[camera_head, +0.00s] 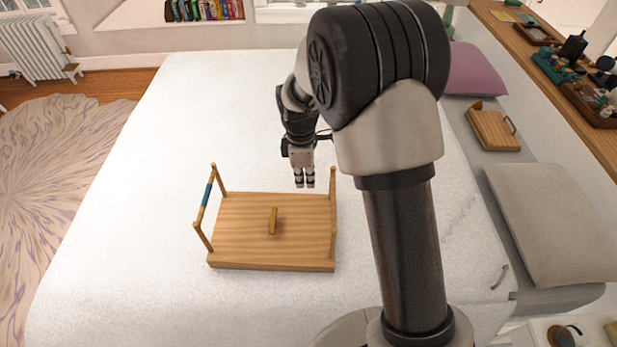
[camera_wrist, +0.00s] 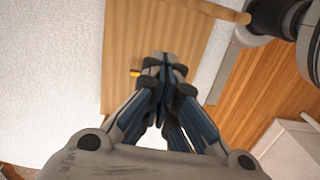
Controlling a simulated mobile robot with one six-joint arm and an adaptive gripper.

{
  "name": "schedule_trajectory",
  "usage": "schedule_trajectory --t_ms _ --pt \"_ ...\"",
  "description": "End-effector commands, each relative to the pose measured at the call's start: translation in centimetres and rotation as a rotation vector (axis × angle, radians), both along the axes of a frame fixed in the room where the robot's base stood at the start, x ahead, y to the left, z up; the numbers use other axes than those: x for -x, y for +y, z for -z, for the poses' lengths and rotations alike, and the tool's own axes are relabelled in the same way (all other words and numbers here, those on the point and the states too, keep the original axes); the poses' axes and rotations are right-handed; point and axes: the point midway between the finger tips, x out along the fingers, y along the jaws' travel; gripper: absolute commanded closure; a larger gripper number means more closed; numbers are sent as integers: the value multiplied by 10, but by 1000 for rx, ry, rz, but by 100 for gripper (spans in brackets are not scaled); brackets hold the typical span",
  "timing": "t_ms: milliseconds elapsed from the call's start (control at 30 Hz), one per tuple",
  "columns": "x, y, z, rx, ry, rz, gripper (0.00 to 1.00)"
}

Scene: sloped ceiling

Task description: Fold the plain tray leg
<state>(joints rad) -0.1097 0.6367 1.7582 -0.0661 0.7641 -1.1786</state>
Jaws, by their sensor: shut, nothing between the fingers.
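The wooden tray (camera_head: 245,245) lies on the white bed with both legs standing up from its board. The plain leg (camera_head: 333,205) is the bare wooden frame along the tray's right edge. The other leg (camera_head: 206,195), at the left edge, has a teal band. A small wooden piece (camera_head: 273,221) sits mid-board. My gripper (camera_head: 305,184) points down near the tray's far right corner, left of the plain leg and apart from it. It is shut and empty. The wrist view shows my closed fingertips (camera_wrist: 163,60) over the board (camera_wrist: 150,30); a wooden bar (camera_wrist: 215,11) shows at top.
The bed (camera_head: 120,210) has free room left of and beyond the tray. My arm hides part of the bed to the right. A grey pillow (camera_head: 550,220), a purple pillow (camera_head: 475,70) and a small wooden board (camera_head: 493,130) lie along the right side.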

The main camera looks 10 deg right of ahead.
Motion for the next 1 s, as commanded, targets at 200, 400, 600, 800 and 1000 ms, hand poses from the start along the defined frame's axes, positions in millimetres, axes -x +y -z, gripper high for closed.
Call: schedule_trajectory --t_ms 200,400,600,800,1000 --pt "2 -3 53 0 4 1 100" --pt "5 -22 71 0 0 5 100" --pt "9 -39 73 0 0 2 100" --pt "10 -42 73 0 -1 1 100" --pt "10 -42 73 0 0 1 100"
